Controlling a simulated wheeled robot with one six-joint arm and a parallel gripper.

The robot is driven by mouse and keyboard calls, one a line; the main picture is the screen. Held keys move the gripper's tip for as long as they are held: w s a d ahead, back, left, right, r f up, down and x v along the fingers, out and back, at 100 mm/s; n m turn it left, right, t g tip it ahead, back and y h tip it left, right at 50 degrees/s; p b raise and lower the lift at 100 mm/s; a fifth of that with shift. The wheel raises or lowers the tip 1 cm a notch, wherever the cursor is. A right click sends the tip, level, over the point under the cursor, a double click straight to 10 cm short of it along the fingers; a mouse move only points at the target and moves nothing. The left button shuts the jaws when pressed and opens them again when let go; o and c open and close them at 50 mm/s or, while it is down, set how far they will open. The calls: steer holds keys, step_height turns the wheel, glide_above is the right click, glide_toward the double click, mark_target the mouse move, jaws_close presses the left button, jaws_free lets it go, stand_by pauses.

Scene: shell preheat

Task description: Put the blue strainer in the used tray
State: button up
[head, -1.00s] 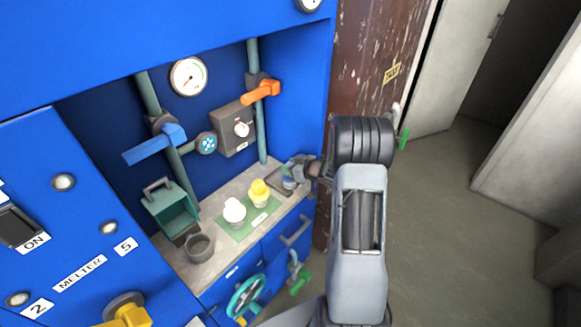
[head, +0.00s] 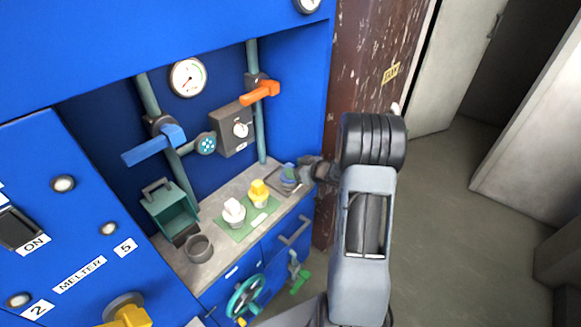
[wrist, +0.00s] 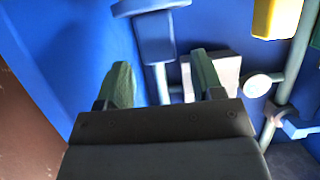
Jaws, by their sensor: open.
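The blue strainer (head: 288,173) stands in the dark tray, the used tray (head: 275,184), at the right end of the counter. Its blue knob (wrist: 156,38) and round blue body also show at the top of the wrist view, which looks upside down. My gripper (head: 304,172) is just to the right of the strainer. In the wrist view my gripper (wrist: 160,82) is open, its two green fingertips wide apart, with nothing held. The knob lies beyond the fingers, apart from them. The strainer's base is partly hidden by the tray.
A white-topped strainer (head: 234,211) and a yellow-topped one (head: 258,192) stand on a green mat (head: 240,235). A grey cup (head: 199,247) and a green box (head: 172,215) are farther left. Pipes with an orange lever (head: 260,92) and a blue lever (head: 155,146) stand behind.

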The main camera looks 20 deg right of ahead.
steer(key=v, duration=0.8)
steer(key=s+a+r+m+g+h, duration=0.2)
steer(key=a+r+m+h, duration=0.2)
steer(key=r+h, duration=0.5)
steer(key=s+a+g+y, duration=0.3)
steer(key=s+a+g, duration=0.4)
steer(key=s+a, duration=0.6)
steer(key=s, duration=0.3)
steer(key=shift+a+r+m+y+p, duration=0.25)
steer(key=shift+a+m+y+p, duration=0.05)
steer(key=shift+a+m, duration=0.1)
steer(key=shift+s, duration=0.1)
step_height(320, 180, up, 6)
steer(key=p, duration=0.5)
steer(key=shift+r, duration=0.1)
